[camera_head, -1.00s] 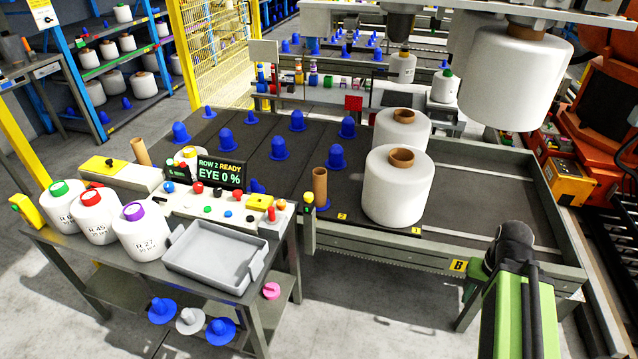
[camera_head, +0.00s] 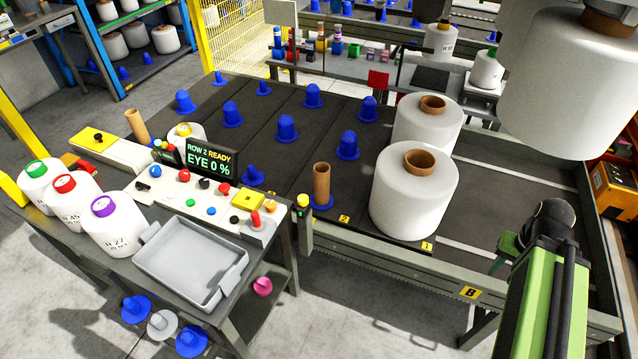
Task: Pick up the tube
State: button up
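A bare brown cardboard tube (camera_head: 321,184) stands upright on a blue peg (camera_head: 322,203) at the near edge of the dark conveyor bed (camera_head: 275,185), left of a large white bobbin (camera_head: 412,205). A second brown tube (camera_head: 138,127) stands slightly tilted at the back left of the control bench; its base is partly hidden. My green arm, with a black rounded joint at its top, rises at the lower right, well apart from both tubes. My gripper fingers do not show.
Another white bobbin (camera_head: 427,125) stands behind the front one, and a large one hangs at the upper right (camera_head: 568,90). Several blue pegs stand on the bed. A bench with a grey tray (camera_head: 190,262) and labelled cones (camera_head: 110,225) is at left.

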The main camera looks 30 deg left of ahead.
aim_at(322, 169)
jog(key=u, duration=1.2)
jog(key=i, duration=1.15)
jog(key=u, duration=2.05)
jog(key=k, duration=0.95)
jog(key=i, duration=0.7)
